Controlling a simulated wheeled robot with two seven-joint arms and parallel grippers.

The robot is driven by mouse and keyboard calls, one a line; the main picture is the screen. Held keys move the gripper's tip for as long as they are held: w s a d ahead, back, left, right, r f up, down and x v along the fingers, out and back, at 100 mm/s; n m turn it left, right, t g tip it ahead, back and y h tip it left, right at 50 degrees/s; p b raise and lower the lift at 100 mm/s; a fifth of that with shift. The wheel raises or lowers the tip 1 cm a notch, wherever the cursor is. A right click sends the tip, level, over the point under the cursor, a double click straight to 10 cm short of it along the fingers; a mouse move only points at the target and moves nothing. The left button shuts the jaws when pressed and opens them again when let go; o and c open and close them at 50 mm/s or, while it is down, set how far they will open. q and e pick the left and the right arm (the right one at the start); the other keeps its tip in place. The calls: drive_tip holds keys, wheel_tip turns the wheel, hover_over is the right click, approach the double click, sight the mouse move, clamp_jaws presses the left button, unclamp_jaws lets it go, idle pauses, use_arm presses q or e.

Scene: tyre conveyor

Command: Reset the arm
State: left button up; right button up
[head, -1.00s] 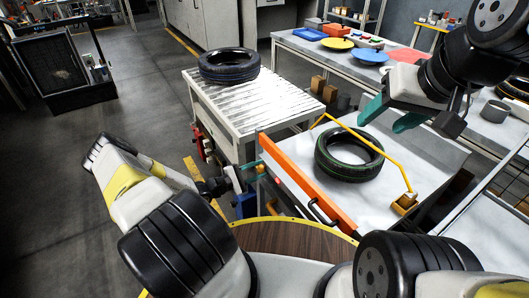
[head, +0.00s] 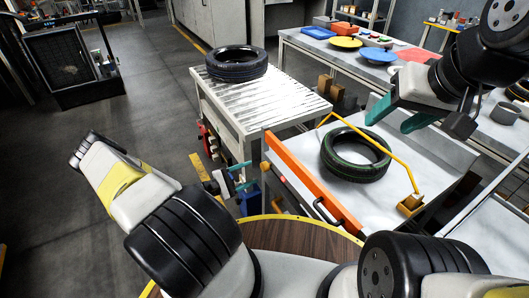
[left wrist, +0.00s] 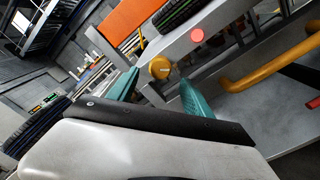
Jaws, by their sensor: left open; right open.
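My left gripper (head: 240,178) is open and empty, beside the left side of the white tilted table with the orange bar (head: 310,182). Its two teal fingers stand apart in the left wrist view (left wrist: 160,92), with nothing between them. My right gripper (head: 400,114) is open, its teal fingers above the back part of the same table. A tyre with a green line (head: 352,172) lies on that table under a yellow bar (head: 385,148), apart from both grippers. Another black tyre (head: 237,72) lies on the roller conveyor (head: 265,100).
A long table (head: 310,45) at the back holds coloured plates and trays. A dark cart (head: 68,70) stands far left. A round wooden top with a yellow rim (head: 290,240) is close in front of me. The floor at left is clear.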

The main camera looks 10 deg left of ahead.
use_arm(q)
drive_tip(key=shift+s+a, duration=0.3)
drive_tip(key=shift+a, duration=0.05)
drive_tip(key=s+d+r+m+g+y, duration=0.2)
drive_tip(key=r+m+g, duration=0.2)
drive_tip(key=r, duration=0.5)
drive_tip(key=s+d+r+m+g+y, duration=0.25)
drive_tip(key=r+m+g, duration=0.2)
drive_tip(key=r, duration=0.45)
drive_tip(key=s+d+r+m+g+y, duration=0.1)
drive_tip(key=s+d+r+m+g, duration=0.2)
drive_tip(key=r, duration=0.6)
drive_tip(key=s+r+m+t+y, duration=0.5)
drive_tip(key=s+r, duration=1)
drive_tip(key=r, duration=0.3)
drive_tip(key=shift+a+r+t+y, duration=0.2)
drive_tip(key=shift+a+t+y, duration=0.15)
drive_tip(key=shift+t+y, duration=0.1)
